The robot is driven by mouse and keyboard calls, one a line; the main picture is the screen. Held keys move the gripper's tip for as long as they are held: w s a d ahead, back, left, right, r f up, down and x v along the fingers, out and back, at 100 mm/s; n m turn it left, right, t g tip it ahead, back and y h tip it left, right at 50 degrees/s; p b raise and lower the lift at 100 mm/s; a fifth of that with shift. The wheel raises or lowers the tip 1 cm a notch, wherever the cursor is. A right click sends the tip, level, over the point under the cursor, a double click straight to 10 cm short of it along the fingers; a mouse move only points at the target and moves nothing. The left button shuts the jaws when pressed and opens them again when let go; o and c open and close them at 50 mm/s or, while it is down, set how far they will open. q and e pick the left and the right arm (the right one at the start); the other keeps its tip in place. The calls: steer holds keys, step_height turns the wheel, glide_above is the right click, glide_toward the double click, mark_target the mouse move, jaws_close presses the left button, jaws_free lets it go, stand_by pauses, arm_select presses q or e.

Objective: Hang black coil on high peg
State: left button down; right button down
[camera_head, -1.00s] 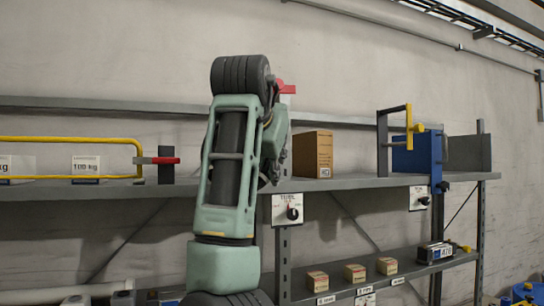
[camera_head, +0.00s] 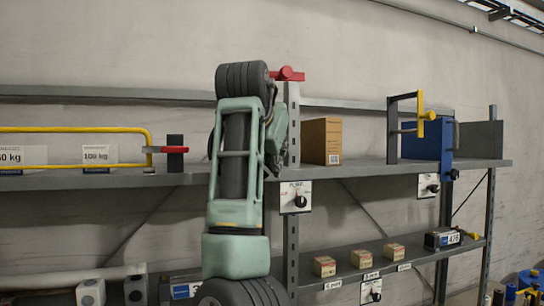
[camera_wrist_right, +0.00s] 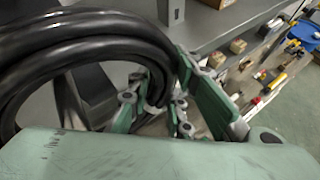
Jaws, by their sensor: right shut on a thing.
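The black coil (camera_wrist_right: 75,50) is a thick bundle of dark loops at the left of the right wrist view. My right gripper (camera_wrist_right: 160,105) is shut on its strands there. In the head view my right arm stands upright in the middle and hides the gripper and most or all of the coil. A red-ended peg (camera_head: 287,74) shows high on the shelf upright, just right of the arm's top. A lower red-ended peg (camera_head: 174,150) is on a dark post at the left. My left gripper is not in view.
The upper shelf (camera_head: 375,170) carries a cardboard box (camera_head: 320,141), a blue box (camera_head: 426,138) with a yellow-handled frame, and a yellow rail (camera_head: 75,130) at the left. Small boxes (camera_head: 360,258) stand on the lower shelf. The wall above is clear.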

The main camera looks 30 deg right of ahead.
stand_by(0.4)
steer(key=c, duration=1.5)
jaws_free()
steer(key=shift+s+a, duration=0.1)
steer(key=v, duration=0.7)
steer(key=shift+s+a+r, duration=0.15)
steer(key=shift+a+r, duration=0.05)
steer(key=shift+r, duration=0.15)
